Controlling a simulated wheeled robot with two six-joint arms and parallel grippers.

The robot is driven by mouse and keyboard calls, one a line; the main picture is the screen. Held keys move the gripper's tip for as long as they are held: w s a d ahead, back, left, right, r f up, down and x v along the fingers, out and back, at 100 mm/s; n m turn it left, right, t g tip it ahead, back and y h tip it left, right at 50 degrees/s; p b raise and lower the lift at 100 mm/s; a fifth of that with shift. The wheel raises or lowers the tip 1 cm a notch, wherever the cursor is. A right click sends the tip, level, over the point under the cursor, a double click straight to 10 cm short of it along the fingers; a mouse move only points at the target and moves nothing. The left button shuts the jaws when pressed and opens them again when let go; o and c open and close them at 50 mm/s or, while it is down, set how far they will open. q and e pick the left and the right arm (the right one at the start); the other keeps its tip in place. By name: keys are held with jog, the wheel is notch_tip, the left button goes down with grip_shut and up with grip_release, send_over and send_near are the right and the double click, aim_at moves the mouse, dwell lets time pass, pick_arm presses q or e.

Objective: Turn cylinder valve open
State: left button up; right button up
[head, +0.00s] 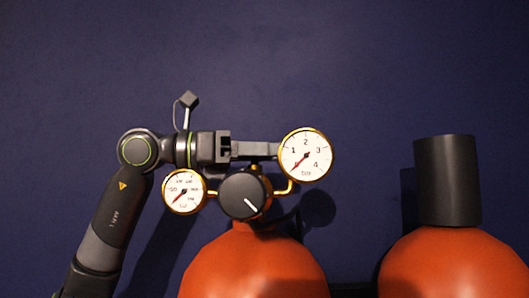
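An orange cylinder (252,268) stands at the bottom middle. On its top is a regulator with a round black knob (245,195) that has a white pointer mark aimed down and right. A brass-rimmed gauge (184,192) is left of the knob and a larger gauge marked bar (305,154) is above right; both red needles point down-left. My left gripper (262,150) reaches in from the left, level, just above the knob. Its fingertips pass close to the large gauge, partly hidden, so I cannot tell their opening or contact. My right gripper is out of view.
A second orange cylinder (455,265) with a black cylindrical cap (448,180) stands at the right. A dark blue wall (400,60) is behind everything. The space above the gauges is clear.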

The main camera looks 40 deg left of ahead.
pick_arm(q)
jog(key=shift+c, duration=1.3)
jog(key=shift+r+n+t+y+p, duration=0.1)
jog(key=shift+n+t+y+p, duration=0.3)
jog(key=shift+y, duration=0.1)
jog(key=shift+a+r+n+t+y+p, duration=0.15)
jog(key=shift+n+t+y+p, duration=0.65)
jog(key=shift+y, duration=0.4)
jog(key=shift+w+a+f+n+t+y+p, duration=0.1)
jog(key=shift+n+t+y+p, duration=0.25)
jog(key=shift+n+y, duration=0.3)
jog(key=shift+w+a+f+n+t+y+p, duration=0.1)
jog(key=shift+n+t+y+p, duration=0.25)
jog(key=shift+y, duration=0.4)
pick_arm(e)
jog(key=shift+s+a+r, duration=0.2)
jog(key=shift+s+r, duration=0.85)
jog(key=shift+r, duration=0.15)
pick_arm(q)
jog(key=shift+s+d, duration=0.1)
jog(key=o, duration=1)
jog(key=shift+c, duration=0.2)
jog(key=shift+r, duration=0.1)
